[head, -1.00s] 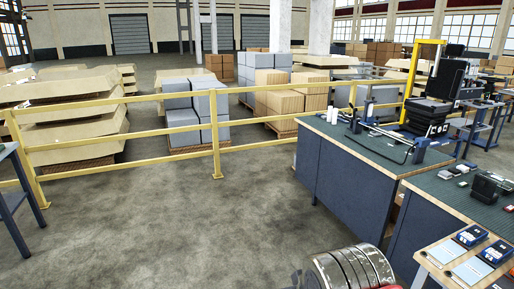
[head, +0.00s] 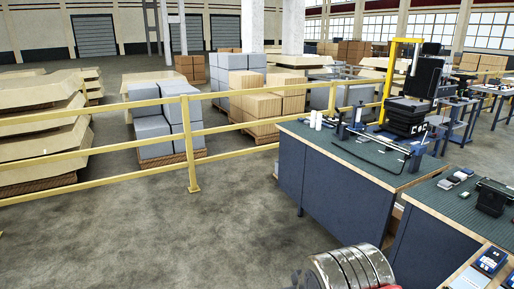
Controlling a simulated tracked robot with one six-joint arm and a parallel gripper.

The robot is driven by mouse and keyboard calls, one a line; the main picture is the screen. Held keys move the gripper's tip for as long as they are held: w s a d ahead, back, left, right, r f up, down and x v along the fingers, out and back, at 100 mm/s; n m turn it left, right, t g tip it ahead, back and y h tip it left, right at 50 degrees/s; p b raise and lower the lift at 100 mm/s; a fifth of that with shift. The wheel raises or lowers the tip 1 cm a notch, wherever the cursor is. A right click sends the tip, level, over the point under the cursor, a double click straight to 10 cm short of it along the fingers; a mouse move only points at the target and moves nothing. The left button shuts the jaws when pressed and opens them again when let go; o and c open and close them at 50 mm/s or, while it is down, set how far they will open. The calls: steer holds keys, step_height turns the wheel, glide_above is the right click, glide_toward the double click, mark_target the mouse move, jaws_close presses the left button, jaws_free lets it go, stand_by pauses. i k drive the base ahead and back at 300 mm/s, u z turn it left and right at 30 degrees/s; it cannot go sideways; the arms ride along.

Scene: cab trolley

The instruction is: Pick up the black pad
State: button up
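No single thing can be told for sure as the black pad. A black stacked, seat-like unit (head: 408,115) stands at the back of the far workbench (head: 340,190), by a yellow upright frame (head: 388,75). A small black block-shaped device (head: 491,198) sits on the nearer workbench (head: 433,202) at the right. Either might be or hold the pad; the detail is too small. My gripper's fingers do not show. A rounded metal part at the bottom edge looks like part of my arm, and it is apart from the benches in the picture.
A yellow railing (head: 193,150) crosses the left and middle, with pallets of grey boxes (head: 155,130) behind it. White cylinders (head: 316,120) stand on the far bench. A small wooden-topped table (head: 468,280) is at the lower right. The concrete floor (head: 130,240) is open.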

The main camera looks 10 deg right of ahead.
mark_target(455, 181)
steer(key=z, duration=0.35)
steer(key=i, duration=1.6)
steer(key=z, duration=0.75)
steer(key=i, duration=0.9)
steer(key=z, duration=0.95)
steer(key=i, duration=1.2)
steer(key=z, duration=0.5)
